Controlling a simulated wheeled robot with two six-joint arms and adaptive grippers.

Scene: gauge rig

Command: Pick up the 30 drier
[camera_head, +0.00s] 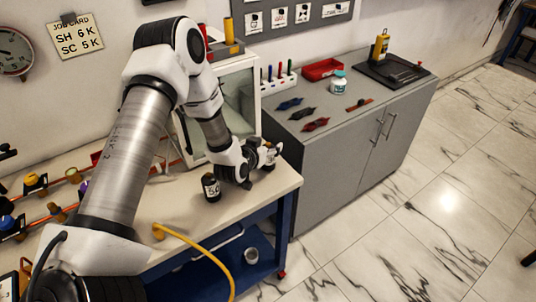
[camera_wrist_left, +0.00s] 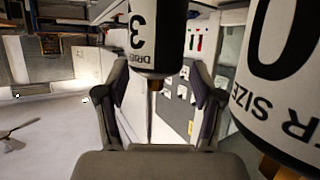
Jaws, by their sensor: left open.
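In the wrist view a black and white drier (camera_wrist_left: 156,48) with a brass end shows a "3" and part of the word drier, upside down; the rest of its number is hidden. My left gripper (camera_wrist_left: 160,78) is open, its fingers either side of that drier's brass end. I cannot tell whether they touch it. A second drier (camera_wrist_left: 283,75), showing a "0", stands large and close at the right. In the head view a dark drier with a white label (camera_head: 211,187) stands upright on the bench, beside my left gripper (camera_head: 262,160), which partly hides another drier (camera_head: 270,154).
The pale bench (camera_head: 185,212) ends just right of my gripper. A glass-fronted white cabinet (camera_head: 240,97) stands close behind it. A yellow hose (camera_head: 205,247) crosses the front edge. Orange pipes with valves (camera_head: 60,212) lie left. A grey cabinet (camera_head: 345,160) stands right.

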